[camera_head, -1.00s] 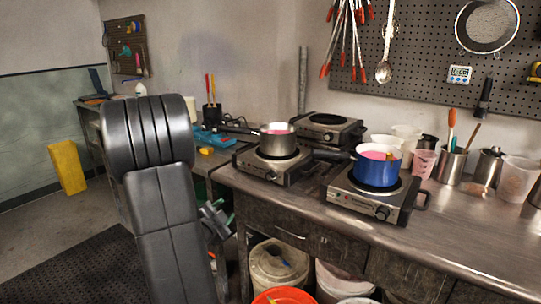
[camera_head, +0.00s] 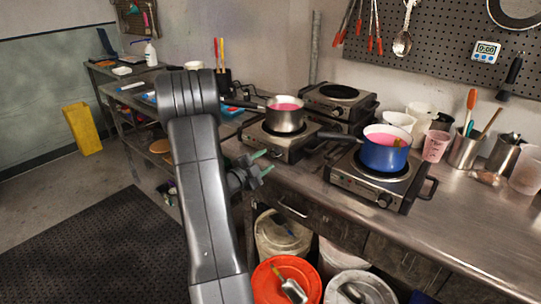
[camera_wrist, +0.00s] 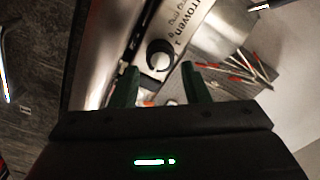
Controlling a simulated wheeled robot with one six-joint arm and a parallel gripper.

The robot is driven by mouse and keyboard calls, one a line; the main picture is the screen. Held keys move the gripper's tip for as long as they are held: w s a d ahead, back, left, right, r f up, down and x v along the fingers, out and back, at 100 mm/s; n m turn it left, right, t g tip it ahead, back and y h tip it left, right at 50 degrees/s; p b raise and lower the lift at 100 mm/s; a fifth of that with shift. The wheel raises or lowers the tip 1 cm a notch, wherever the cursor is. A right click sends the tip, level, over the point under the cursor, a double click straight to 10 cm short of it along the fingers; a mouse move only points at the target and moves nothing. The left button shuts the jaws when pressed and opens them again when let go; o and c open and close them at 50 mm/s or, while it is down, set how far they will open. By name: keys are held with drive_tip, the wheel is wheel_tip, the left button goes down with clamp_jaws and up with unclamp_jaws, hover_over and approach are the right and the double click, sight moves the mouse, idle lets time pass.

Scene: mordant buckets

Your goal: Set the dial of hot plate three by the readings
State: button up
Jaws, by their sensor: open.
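Three hot plates show in the head view; no number on them can be read there. The front left one (camera_head: 272,147) bears a steel pot with pink liquid (camera_head: 285,122). The front right one (camera_head: 345,185) bears a blue pot with pink liquid (camera_head: 383,155). The back one (camera_head: 355,108) is bare on top. My gripper (camera_head: 263,163), with green fingers, is open and empty, just left of the front left plate's front. In the wrist view a round dial (camera_wrist: 158,59) on a metal panel with partial lettering lies beyond the open fingers, apparently untouched. Its setting is unclear.
A small timer (camera_head: 486,51) hangs on the pegboard. Cups and a steel utensil holder (camera_head: 465,150) stand right of the plates. An orange bucket (camera_head: 268,283) and lidded bins sit below the bench. The bench's front right is clear.

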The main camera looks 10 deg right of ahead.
sight(273, 155)
drive_tip(key=shift+x, duration=1.9)
drive_tip(key=c, duration=0.7)
